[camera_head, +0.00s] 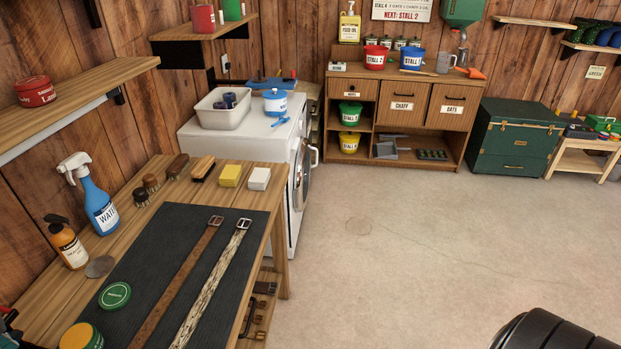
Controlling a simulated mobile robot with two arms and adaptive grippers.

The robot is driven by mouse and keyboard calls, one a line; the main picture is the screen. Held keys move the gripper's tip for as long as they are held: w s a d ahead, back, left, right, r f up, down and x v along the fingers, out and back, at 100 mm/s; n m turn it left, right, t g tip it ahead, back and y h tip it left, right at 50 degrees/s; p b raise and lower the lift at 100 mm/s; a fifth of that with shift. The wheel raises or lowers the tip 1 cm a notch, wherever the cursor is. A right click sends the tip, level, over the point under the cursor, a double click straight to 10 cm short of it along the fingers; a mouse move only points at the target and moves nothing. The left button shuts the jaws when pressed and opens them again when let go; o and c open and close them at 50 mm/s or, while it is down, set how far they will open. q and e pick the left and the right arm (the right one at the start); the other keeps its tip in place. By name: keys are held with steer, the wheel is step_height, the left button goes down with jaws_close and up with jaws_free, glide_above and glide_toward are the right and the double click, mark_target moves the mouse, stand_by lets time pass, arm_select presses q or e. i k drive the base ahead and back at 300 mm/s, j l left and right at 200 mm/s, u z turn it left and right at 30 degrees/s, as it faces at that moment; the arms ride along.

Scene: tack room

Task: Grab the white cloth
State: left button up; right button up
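A small white block-shaped thing (259,179) lies on the wooden workbench (150,180), near its far right corner. It is the only white item on the bench and may be the folded white cloth, but I cannot make out its fabric. It sits just right of a yellow sponge-like block (230,175), with a small gap between them. Nothing covers it. Neither of my grippers can be made out in the head view. A black rounded part, seemingly of my own arm, shows at the bottom right.
A dark mat (140,265) with two straps covers the bench's front. Brushes (203,168) stand left of the yellow block; a blue spray bottle (97,200) stands farther left. A white washing machine (240,143) adjoins the bench's far end. The floor (400,240) to the right is clear.

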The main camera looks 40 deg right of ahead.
mark_target(259, 180)
steer(key=z, duration=0.75)
steer(key=i+l+z, duration=0.2)
steer(key=i, duration=0.65)
steer(key=i+l+z, duration=0.2)
steer(key=i, duration=0.65)
